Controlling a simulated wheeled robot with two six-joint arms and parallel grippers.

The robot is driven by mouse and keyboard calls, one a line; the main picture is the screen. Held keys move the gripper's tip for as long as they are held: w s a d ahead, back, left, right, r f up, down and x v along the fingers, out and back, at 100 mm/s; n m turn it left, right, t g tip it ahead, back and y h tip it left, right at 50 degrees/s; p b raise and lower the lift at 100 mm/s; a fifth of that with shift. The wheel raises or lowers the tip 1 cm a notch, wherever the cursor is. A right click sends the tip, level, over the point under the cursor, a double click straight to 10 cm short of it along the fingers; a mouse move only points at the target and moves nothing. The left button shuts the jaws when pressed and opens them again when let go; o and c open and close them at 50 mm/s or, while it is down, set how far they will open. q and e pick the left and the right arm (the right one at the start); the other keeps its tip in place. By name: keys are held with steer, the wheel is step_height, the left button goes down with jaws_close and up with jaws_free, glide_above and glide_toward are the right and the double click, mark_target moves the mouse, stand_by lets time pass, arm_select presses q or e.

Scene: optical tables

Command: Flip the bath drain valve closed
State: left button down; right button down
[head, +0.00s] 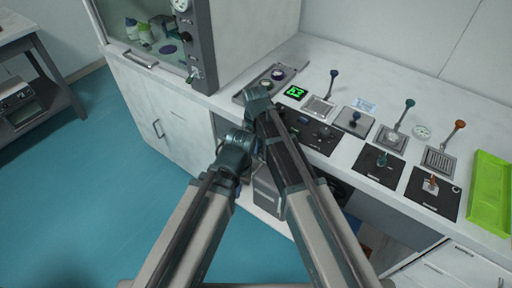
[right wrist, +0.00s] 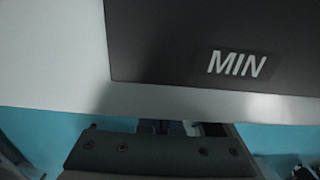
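Several small valves and levers stand on the bench; no readable label in the head view shows which is the bath drain valve. A teal-handled valve (head: 383,159) and an orange-handled valve (head: 432,183) sit on black plates near the front edge. My right arm reaches over the bench front, its wrist end (head: 258,95) above the left part of the black control panel (head: 318,136). In the right wrist view, a dark plate marked MIN (right wrist: 238,64) lies close to the camera. My left arm's end (head: 236,146) is lower, before the bench front. Neither gripper's fingers show clearly.
Taller levers with blue (head: 334,74), teal (head: 409,104) and orange (head: 460,125) knobs stand farther back. A green tray (head: 492,190) is at the right. A glass-fronted cabinet (head: 143,45) stands at the left. Blue floor is open at the lower left.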

steer(key=shift+w+a+f, duration=0.15)
steer(key=shift+a, duration=0.05)
steer(key=shift+w+a+f+b, duration=0.2)
steer(key=shift+a+f+b, duration=0.1)
steer(key=shift+f+b, duration=0.25)
steer(key=shift+w+a+f+b, duration=0.25)
steer(key=shift+f+b, duration=0.15)
steer(key=shift+b, duration=0.15)
steer(key=shift+s+d, duration=0.15)
stand_by(1.0)
